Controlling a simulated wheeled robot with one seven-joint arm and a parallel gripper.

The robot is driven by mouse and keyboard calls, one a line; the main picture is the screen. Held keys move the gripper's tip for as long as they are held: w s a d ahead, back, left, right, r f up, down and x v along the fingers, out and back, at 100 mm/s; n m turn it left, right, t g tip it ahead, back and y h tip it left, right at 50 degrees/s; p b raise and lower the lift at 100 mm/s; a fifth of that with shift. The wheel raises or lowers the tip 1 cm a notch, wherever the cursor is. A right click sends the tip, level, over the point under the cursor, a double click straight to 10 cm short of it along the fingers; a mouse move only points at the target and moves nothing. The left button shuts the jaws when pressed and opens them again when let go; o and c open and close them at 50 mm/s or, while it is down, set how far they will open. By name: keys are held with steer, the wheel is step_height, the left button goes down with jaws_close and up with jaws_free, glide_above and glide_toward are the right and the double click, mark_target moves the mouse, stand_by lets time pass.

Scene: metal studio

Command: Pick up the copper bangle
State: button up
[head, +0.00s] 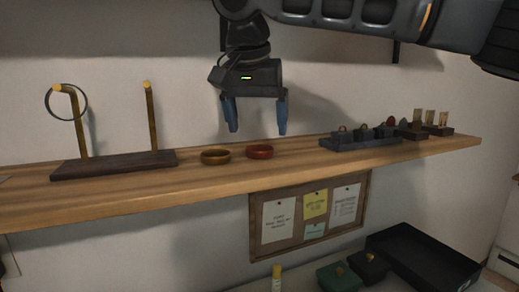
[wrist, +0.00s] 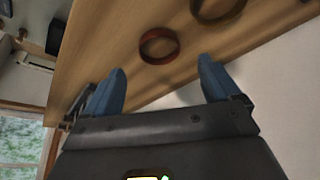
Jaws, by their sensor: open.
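The copper bangle (head: 260,155) is a reddish-brown ring lying flat on the wooden shelf (head: 225,184). It also shows in the wrist view (wrist: 160,61), just beyond the space between my fingertips. A yellower, brass-coloured bangle (head: 216,161) lies just left of it, and it is partly cut off at the top of the wrist view (wrist: 218,20). My gripper (head: 257,131) is open and empty, with blue fingers pointing down. It hangs above the copper bangle, apart from it.
A dark-based stand (head: 115,164) with two brass posts is on the left; a dark ring (head: 47,103) hangs on one post. A dark tray (head: 360,144) with several small items is on the right. Below are a pinboard (head: 262,240) and a black tray (head: 425,260).

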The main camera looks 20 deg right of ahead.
steer(key=shift+p+x, duration=0.35)
steer(key=shift+x, duration=2)
steer(key=shift+c, duration=0.4)
